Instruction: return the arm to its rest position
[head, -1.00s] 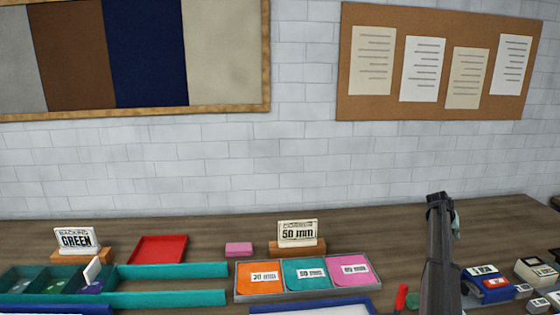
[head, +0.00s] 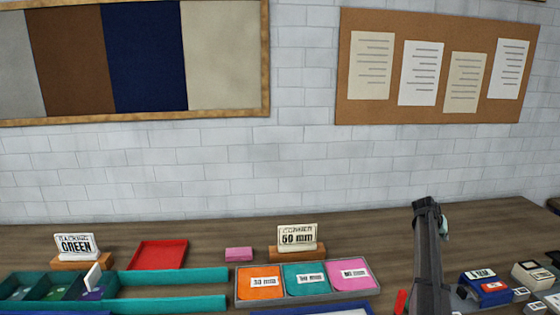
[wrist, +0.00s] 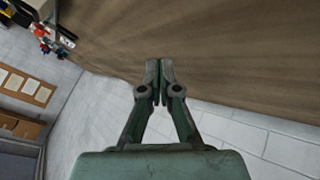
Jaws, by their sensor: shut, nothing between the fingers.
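My gripper shows in the wrist view (wrist: 160,82) with its two fingers together and nothing between them. Behind the fingers in that view are a brown wooden surface and a pale tiled area. In the head view my arm (head: 428,250) rises from the bottom edge at the right, in front of the table (head: 380,240). The fingertips cannot be made out in the head view.
A tray (head: 237,300) with orange, teal and pink labelled pieces lies left of my arm. Several small boxes (head: 485,286) lie right of my arm. The table behind my arm is clear.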

